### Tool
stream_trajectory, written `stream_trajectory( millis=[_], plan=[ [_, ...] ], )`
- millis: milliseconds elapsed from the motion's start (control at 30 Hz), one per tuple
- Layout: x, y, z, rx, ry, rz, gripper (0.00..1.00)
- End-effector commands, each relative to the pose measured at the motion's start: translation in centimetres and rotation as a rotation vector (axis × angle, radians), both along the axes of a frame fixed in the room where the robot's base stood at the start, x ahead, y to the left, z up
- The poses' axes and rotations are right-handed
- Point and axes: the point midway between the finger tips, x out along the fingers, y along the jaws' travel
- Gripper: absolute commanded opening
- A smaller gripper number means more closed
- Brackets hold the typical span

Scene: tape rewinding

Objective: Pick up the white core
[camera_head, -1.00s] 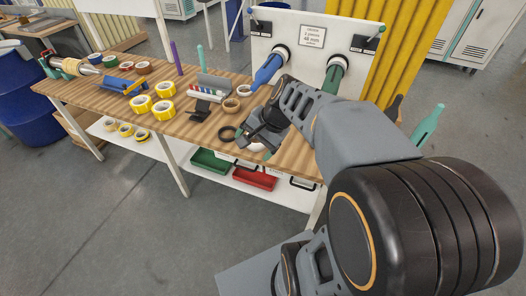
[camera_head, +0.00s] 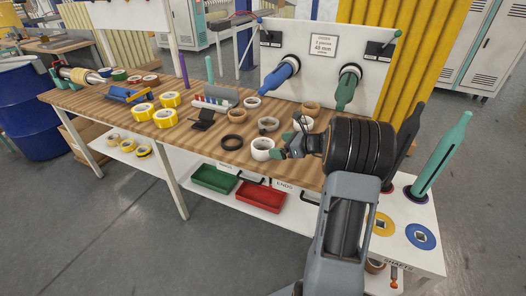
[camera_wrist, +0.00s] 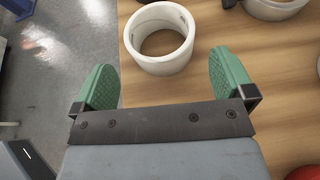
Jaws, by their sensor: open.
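The white core (camera_head: 261,155) stands as an upright ring, hole up, near the front edge of the wooden table (camera_head: 225,170) in the head view. In the wrist view the white core (camera_wrist: 158,67) lies just ahead of my gripper (camera_wrist: 162,82), between the lines of its two green finger pads and nearer the left one. The pads are spread wide with nothing between them. In the head view my gripper (camera_head: 284,150) is low over the table, just right of the core. I cannot tell whether they touch.
Other cores and rings, such as a black ring (camera_head: 232,143) and a grey core (camera_head: 268,124), stand nearby. Yellow tape rolls (camera_head: 165,117) are farther left. A white panel with a blue shaft (camera_head: 281,74) and a green shaft (camera_head: 346,88) rises behind.

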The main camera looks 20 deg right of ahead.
Motion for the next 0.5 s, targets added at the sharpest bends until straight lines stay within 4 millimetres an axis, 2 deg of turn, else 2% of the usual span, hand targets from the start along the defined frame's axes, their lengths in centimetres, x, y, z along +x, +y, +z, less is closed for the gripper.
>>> stream_trajectory(
  millis=[500],
  plan=[
    [2.5,2.2,-1.5,-0.001,0.001,0.004,1.0]
  ],
)
